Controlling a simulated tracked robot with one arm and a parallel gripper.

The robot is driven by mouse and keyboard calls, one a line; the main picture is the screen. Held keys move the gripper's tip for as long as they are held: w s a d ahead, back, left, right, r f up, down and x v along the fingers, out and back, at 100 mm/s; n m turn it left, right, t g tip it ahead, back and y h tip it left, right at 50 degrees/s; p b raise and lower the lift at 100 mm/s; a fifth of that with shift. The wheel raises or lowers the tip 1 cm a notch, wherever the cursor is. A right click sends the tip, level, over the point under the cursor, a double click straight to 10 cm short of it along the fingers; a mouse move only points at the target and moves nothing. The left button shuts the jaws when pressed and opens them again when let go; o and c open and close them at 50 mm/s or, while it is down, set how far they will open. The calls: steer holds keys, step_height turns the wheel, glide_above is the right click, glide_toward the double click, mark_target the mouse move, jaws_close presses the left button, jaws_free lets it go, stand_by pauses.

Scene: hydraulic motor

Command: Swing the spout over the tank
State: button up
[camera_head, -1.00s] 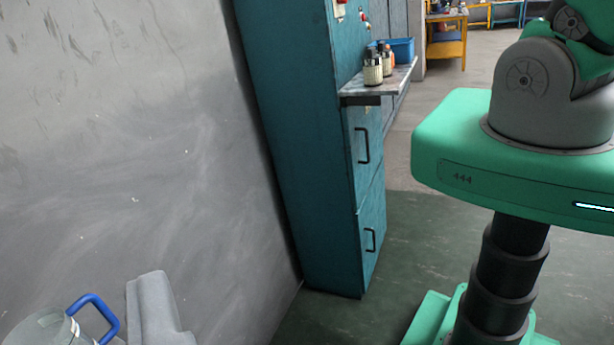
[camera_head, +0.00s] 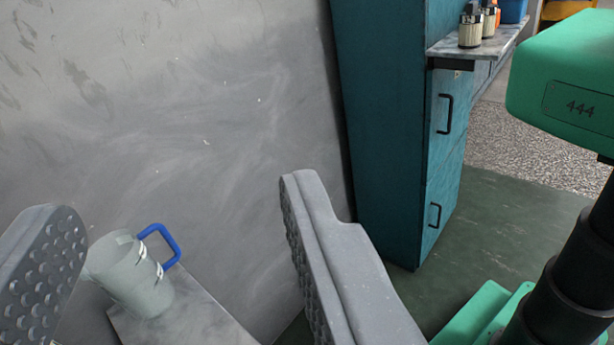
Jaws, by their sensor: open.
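My gripper (camera_head: 178,200) is open, with one grey studded finger at the lower left and the other at the lower centre. Nothing is between the finger pads that I can see touching them. A pale, translucent jug (camera_head: 140,275) with a blue handle (camera_head: 163,245) stands below and beyond the gap between the fingers, partly behind the left finger. I cannot make out a spout or a tank in this view.
The jug is on a grey bench top (camera_head: 195,322) against a scuffed grey wall (camera_head: 190,90). A tall teal cabinet (camera_head: 385,130) stands right of the wall, with a shelf (camera_head: 475,50) holding small bottles (camera_head: 472,28).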

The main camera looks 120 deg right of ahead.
steer(key=shift+s+a+r+p, duration=0.1)
steer(key=shift+s+r+p, duration=0.05)
steer(key=shift+s+p, duration=0.85)
